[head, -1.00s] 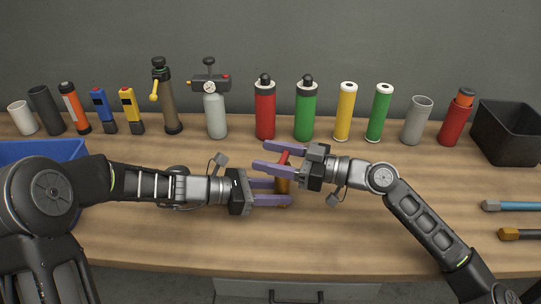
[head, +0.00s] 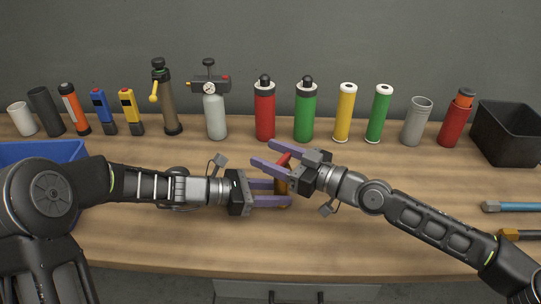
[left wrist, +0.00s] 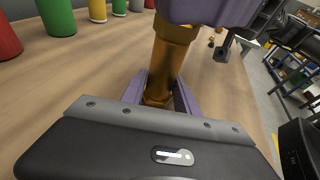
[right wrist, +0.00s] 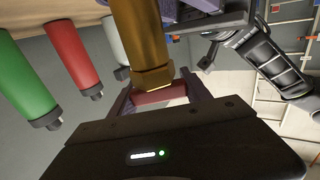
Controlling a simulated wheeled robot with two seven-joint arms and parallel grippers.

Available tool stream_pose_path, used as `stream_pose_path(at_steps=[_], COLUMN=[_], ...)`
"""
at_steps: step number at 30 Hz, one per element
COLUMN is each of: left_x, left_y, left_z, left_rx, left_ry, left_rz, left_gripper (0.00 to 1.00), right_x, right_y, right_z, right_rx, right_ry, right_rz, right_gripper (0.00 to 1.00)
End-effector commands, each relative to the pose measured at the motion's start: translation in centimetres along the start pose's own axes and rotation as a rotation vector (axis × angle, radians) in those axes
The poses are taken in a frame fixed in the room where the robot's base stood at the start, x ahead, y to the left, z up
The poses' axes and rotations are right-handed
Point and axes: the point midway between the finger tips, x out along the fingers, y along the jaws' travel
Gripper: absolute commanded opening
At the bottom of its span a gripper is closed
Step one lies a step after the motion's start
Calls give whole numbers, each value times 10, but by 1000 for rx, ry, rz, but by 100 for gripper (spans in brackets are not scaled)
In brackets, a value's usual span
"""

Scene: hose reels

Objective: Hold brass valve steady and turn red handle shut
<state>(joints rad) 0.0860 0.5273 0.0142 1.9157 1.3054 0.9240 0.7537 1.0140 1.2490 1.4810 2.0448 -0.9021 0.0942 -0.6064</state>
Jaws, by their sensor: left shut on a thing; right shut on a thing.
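The brass valve (head: 281,187) stands upright above the bench near its middle, and it also shows in the left wrist view (left wrist: 168,62) and the right wrist view (right wrist: 140,42). My left gripper (head: 289,193) is shut on its body from the left, one finger on each side. The red handle (head: 284,158) is at the top of the valve, slanted in the head view. My right gripper (head: 255,154) is shut on the handle, which shows between its fingers in the right wrist view (right wrist: 160,96). My right gripper hides part of the valve's top.
A row of bottles and canisters, including a red one (head: 265,112) and a green one (head: 304,115), lines the back. A blue bin (head: 40,151) is at left, a black bin (head: 510,130) at right. Tools (head: 511,207) lie at the right. The bench front is clear.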

Motion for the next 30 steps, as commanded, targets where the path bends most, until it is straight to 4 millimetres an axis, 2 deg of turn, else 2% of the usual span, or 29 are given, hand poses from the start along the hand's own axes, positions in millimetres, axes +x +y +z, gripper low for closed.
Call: stream_pose_path(at_steps=[10, 30], left_x=[2, 1], left_y=[-2, -2], left_z=[0, 0], left_rx=[1, 1], left_ry=[0, -1], left_rz=[-5, -5], left_gripper=[14, 14], right_x=[2, -6], right_y=[-2, 16], right_z=[3, 0], right_rx=[2, 4], right_ry=[-8, 4], right_rz=[188, 673], right_gripper=[16, 16])
